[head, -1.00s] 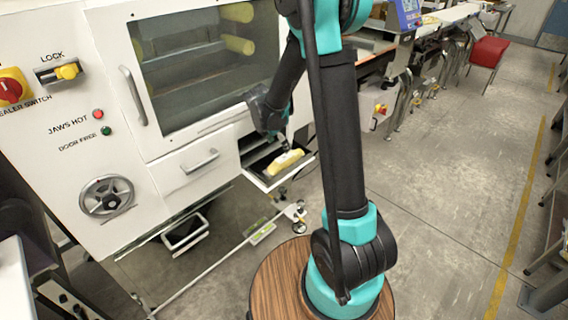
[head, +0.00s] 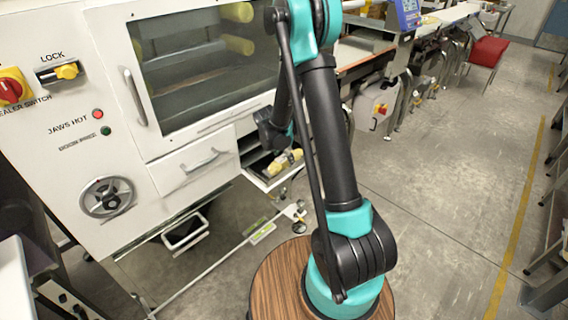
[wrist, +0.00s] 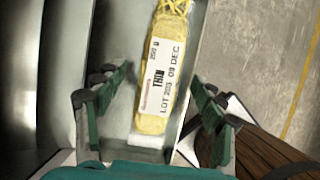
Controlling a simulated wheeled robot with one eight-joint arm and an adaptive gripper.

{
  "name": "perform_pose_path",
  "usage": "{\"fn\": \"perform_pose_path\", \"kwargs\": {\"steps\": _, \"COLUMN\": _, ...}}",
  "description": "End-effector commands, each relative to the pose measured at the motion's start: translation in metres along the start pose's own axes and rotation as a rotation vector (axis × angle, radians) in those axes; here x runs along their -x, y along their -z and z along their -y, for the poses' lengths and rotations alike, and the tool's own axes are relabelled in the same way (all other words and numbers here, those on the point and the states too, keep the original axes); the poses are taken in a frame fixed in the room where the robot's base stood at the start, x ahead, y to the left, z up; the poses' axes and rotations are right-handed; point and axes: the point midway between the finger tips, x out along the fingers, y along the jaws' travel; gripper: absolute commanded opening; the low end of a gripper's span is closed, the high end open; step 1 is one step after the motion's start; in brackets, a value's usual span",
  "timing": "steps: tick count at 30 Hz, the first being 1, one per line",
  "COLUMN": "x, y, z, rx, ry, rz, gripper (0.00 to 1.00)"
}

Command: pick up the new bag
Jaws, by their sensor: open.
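A yellow bag (wrist: 163,70) with a white label reading 250 g, THIN, LOT 205 and 09 DEC lies lengthwise in a pale tray (wrist: 207,62) in the wrist view. The bag (head: 284,164) also shows in the head view, in the open tray (head: 267,184) low on the white machine. My gripper (wrist: 160,82) is open, with one finger on each side of the bag's near part. Gaps show between the fingers and the bag. In the head view my gripper (head: 283,147) is just above the bag and partly covers it.
The white machine front has a closed drawer (head: 193,166), a handwheel (head: 107,197) and a window (head: 195,60) above the tray. My wood-topped base stands in front. Grey floor (head: 450,190) is clear to the right; a red chair (head: 488,49) is far off.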

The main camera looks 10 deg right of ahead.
Motion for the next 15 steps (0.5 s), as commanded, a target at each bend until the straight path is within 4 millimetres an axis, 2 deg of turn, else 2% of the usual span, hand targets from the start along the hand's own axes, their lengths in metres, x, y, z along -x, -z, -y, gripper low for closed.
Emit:
{"fn": "perform_pose_path", "kwargs": {"steps": 5, "x": 0.0001, "y": 0.0001, "z": 0.0001, "rx": 0.0, "ry": 0.0, "rz": 0.0, "gripper": 0.69}}
{"fn": "perform_pose_path", "kwargs": {"steps": 15, "x": 0.0002, "y": 0.0002, "z": -0.0002, "rx": 0.0, "ry": -0.001, "rz": 0.0, "gripper": 0.27}}
